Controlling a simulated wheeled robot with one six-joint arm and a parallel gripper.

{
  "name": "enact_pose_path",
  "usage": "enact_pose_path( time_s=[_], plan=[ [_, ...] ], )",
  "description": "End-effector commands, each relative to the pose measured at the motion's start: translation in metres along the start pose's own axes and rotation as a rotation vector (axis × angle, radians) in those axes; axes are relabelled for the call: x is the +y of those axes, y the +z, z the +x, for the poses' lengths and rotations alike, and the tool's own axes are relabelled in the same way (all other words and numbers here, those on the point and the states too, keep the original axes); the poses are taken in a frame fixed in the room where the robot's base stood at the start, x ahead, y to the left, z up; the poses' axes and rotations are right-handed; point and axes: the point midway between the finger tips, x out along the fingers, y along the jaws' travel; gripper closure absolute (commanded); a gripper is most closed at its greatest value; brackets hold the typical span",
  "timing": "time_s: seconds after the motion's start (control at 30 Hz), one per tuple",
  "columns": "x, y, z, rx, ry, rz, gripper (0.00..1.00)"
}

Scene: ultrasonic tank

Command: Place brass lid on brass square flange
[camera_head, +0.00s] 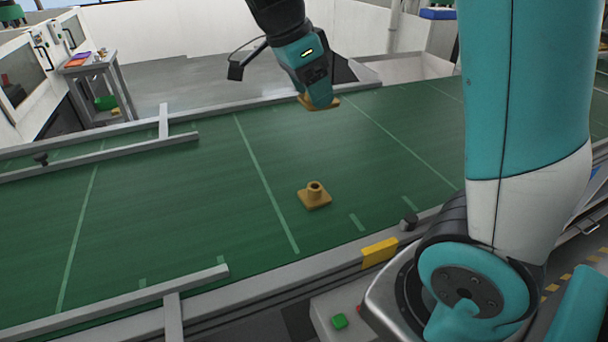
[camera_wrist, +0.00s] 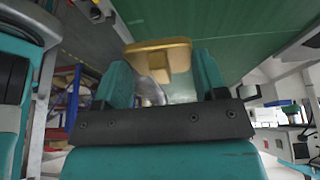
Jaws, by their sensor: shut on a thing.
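The brass square flange (camera_head: 314,198) sits on the green conveyor belt, near the middle of the head view. It has a square base and a short upright round neck with an open top. My gripper (camera_head: 318,101) is above the belt, farther back than the flange and apart from it. It is shut on the brass lid (camera_head: 331,103), a flat brass plate whose edges show around the fingertips. In the wrist view the lid (camera_wrist: 158,46) shows between the two teal fingers, with a block-like part below its plate. The flange cannot be made out in the wrist view.
The green belt (camera_head: 200,190) is clear around the flange. Metal rails (camera_head: 120,302) run along its near and far sides. A side table (camera_head: 92,65) stands at the back left.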

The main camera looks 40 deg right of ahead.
Motion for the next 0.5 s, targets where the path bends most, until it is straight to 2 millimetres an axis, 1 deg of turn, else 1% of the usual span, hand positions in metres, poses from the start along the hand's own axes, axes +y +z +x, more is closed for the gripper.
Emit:
enact_pose_path(
  time_s=[0.4,0.5],
  plan=[
    [-0.002,0.043,0.1,0.001,0.007,-0.006,0.71],
    [-0.003,0.052,0.12,0.001,0.005,-0.005,0.71]
  ],
)
